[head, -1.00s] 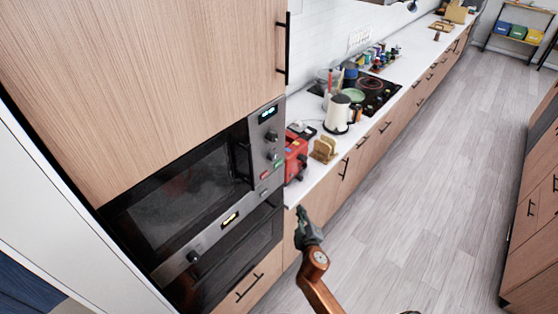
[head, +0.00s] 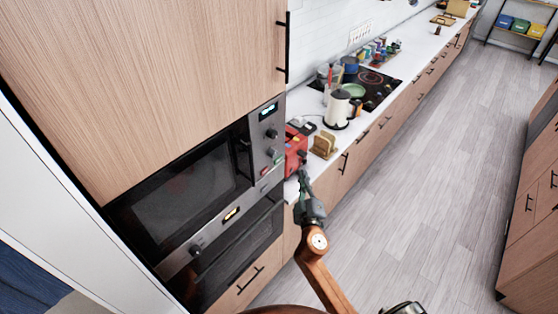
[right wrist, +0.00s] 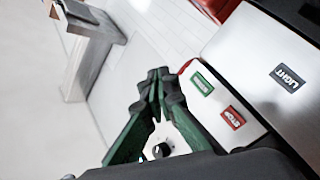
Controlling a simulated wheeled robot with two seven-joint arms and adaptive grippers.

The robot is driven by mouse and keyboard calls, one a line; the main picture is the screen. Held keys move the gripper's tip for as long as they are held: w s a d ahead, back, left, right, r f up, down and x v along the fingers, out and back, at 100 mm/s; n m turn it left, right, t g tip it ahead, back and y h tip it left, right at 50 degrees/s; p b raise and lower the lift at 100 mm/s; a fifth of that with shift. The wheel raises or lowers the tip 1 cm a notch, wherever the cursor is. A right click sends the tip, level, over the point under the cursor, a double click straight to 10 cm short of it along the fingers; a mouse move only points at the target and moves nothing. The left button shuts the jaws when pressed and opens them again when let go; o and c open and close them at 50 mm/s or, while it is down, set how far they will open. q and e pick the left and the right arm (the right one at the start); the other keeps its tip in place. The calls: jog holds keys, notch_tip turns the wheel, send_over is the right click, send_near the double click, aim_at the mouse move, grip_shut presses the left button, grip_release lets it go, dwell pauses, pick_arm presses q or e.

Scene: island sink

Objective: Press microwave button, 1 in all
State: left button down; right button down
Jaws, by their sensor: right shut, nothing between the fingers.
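The built-in microwave (head: 180,195) has a dark glass door and a steel control panel (head: 268,138) on its right side, with a lit display, knobs and small buttons. In the right wrist view a green button (right wrist: 202,83), a red STOP button (right wrist: 233,117) and a black LIGHT button (right wrist: 287,78) show on the panel. My right gripper (head: 301,172) is shut and empty, just right of the panel's lower part. In the right wrist view its closed fingertips (right wrist: 160,76) are left of the green button; contact is not visible. My left gripper is not in view.
A red appliance (head: 294,150) stands on the white counter right beside the panel, close behind my right gripper. A wooden rack (head: 324,145) and a white kettle (head: 338,110) stand farther along. A second oven (head: 235,262) is below. The floor (head: 420,190) is clear.

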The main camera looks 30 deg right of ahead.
send_near(283, 154)
jog(key=w+d, duration=0.2)
jog(key=d, duration=0.1)
jog(key=shift+w+a+r+b, duration=0.1)
jog(key=shift+w+a+b, duration=0.35)
jog(key=shift+w, duration=0.25)
jog(key=shift+w, duration=0.1)
dwell(0.8)
jog(key=shift+w+a, duration=0.15)
jog(key=shift+w, duration=0.15)
